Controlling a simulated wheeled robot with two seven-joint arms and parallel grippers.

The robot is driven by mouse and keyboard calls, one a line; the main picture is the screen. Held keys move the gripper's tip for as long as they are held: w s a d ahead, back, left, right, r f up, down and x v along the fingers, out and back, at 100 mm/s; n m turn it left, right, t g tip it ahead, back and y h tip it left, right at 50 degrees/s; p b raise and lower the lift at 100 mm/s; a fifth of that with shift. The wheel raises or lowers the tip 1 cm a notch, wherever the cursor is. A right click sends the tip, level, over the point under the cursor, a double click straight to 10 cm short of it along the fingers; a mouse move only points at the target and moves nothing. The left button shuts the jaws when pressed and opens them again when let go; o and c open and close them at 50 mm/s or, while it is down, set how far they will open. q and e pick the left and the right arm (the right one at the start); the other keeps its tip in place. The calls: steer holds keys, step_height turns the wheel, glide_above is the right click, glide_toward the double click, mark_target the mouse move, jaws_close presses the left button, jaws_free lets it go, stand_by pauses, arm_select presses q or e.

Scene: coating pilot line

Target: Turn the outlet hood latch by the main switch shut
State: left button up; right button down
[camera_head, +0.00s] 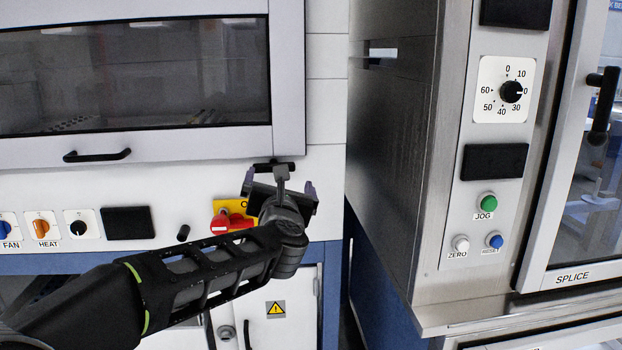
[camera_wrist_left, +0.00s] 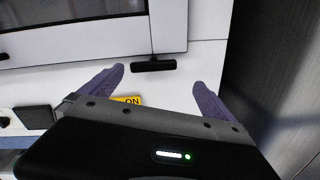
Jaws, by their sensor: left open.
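The outlet hood latch (camera_head: 288,165) is a black bar on the white panel just below the hood's lower right corner. It also shows in the wrist view (camera_wrist_left: 153,66), lying about level, with a thin dark line on the hood frame above it. The red main switch (camera_head: 220,222) sits on a yellow plate, partly hidden by my left gripper. My left gripper (camera_head: 279,185) is open and empty in front of the latch. In the wrist view its two purple fingertips (camera_wrist_left: 158,77) lie on either side of the latch, apart from it. My right gripper is in neither view.
The hood (camera_head: 289,80) has a dark window and a black handle (camera_head: 97,155). FAN and HEAT knobs (camera_head: 41,228) are at the left. A steel cabinet (camera_head: 395,150) with a dial and buttons stands close on the right, its side wall near my gripper.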

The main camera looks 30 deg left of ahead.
arm_select(q)
steer(key=n, duration=0.2)
steer(key=a+n, duration=0.1)
steer(key=shift+s+f+n, duration=0.15)
steer(key=shift+s+n, duration=0.1)
steer(key=shift+n, duration=0.15)
steer(key=p+x, duration=0.1)
steer(key=x, duration=0.7)
steer(key=shift+s, duration=0.15)
steer(key=shift+c, duration=0.6)
steer(key=c, duration=1)
